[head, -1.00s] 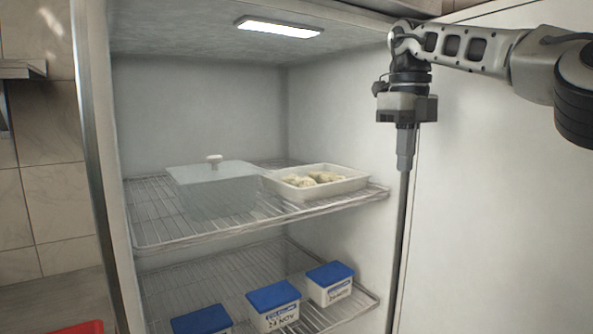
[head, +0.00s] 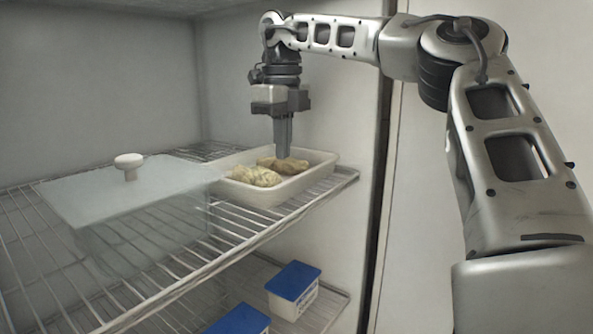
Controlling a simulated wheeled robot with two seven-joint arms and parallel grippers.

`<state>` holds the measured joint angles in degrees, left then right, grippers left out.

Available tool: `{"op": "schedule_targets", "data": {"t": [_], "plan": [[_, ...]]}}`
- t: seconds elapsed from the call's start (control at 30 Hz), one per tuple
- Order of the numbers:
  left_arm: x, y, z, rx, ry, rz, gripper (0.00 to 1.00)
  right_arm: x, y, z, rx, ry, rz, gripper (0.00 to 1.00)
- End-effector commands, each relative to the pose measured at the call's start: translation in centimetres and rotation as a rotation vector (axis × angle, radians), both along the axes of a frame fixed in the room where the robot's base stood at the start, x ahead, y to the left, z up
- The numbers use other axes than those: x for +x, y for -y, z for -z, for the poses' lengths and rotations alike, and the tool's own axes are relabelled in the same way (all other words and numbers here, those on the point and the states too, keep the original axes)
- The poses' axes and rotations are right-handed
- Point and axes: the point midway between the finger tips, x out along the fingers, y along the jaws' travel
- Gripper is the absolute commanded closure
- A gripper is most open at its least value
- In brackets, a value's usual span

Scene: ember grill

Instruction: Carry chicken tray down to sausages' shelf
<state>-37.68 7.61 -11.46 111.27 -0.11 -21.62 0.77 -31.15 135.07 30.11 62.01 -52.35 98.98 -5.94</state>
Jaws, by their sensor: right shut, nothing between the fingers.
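The white chicken tray (head: 316,178) holds pale chicken pieces (head: 254,176) and sits on the upper wire shelf (head: 245,234), near its right side. My right gripper (head: 283,155) points down over the tray, fingers shut, with its tips at or just above the chicken. I cannot tell whether the tips touch it. No sausages can be made out in this view. My left gripper is not in view.
A translucent lidded box (head: 95,195) with a white knob stands left of the tray, very close to it. Blue-lidded tubs (head: 293,285) stand on the lower wire shelf (head: 262,272). The cabinet's right wall is close beside the tray.

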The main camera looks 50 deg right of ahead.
Motion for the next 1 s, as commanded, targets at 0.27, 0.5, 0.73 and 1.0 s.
{"op": "schedule_targets", "data": {"t": [0.27, 0.5, 0.73, 1.0], "plan": [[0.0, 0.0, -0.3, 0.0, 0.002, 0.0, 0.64, -1.1, 0.1, 4.5, 0.005, 0.002, 0.0, 1.0], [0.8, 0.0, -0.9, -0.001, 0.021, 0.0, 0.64, -3.5, 0.4, 4.5, 0.001, 0.0, 0.002, 1.0], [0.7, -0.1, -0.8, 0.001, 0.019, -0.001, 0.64, -4.0, 0.4, 4.6, 0.0, 0.0, 0.002, 1.0], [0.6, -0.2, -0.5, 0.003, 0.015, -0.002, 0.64, -4.2, 0.4, 4.6, -0.001, 0.001, 0.002, 1.0]]}}
